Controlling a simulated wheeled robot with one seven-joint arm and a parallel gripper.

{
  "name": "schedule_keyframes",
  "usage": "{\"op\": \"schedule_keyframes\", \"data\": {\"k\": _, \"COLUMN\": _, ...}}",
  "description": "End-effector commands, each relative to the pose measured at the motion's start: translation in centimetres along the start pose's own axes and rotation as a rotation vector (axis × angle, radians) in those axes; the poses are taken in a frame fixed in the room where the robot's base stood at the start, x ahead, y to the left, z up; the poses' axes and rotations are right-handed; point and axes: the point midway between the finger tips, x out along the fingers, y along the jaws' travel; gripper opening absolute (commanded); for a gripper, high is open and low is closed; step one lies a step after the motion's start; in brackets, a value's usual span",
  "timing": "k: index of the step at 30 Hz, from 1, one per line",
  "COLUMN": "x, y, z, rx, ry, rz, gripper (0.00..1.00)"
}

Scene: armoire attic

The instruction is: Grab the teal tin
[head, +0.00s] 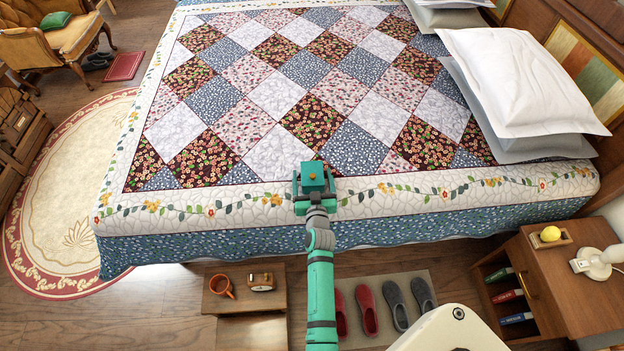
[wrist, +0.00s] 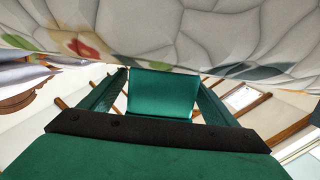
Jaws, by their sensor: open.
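The teal tin (head: 312,174) is a small box with a gold knob on its lid. In the head view it is at the near edge of the bed, over the floral border. My gripper (head: 314,186) is at the tin, with a finger on either side of it. In the wrist view the tin's smooth teal face (wrist: 163,92) shows between the two open fingers of my gripper (wrist: 160,85). I cannot tell whether either finger touches it. The tin's underside and what bears it are hidden.
The quilted bed (head: 290,110) fills the middle, with white pillows (head: 520,80) at right. Below its edge are a low wooden stand (head: 222,300) with an orange mug (head: 221,287), slippers (head: 368,310) on a mat, and a nightstand (head: 570,290) at right.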

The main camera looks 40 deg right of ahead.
Motion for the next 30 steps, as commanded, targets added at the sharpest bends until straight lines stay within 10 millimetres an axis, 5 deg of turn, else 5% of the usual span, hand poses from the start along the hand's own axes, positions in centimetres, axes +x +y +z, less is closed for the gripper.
{"op": "schedule_keyframes", "data": {"k": 6, "x": 0.1, "y": 0.0, "z": 0.0, "rx": 0.000, "ry": 0.000, "rz": 0.000, "gripper": 0.82}}
{"op": "schedule_keyframes", "data": {"k": 15, "x": 0.1, "y": 0.0, "z": -0.1, "rx": -0.001, "ry": 0.001, "rz": 0.000, "gripper": 0.17}}
{"op": "schedule_keyframes", "data": {"k": 30, "x": -0.2, "y": -0.1, "z": -1.8, "rx": -0.002, "ry": 0.004, "rz": -0.003, "gripper": 0.17}}
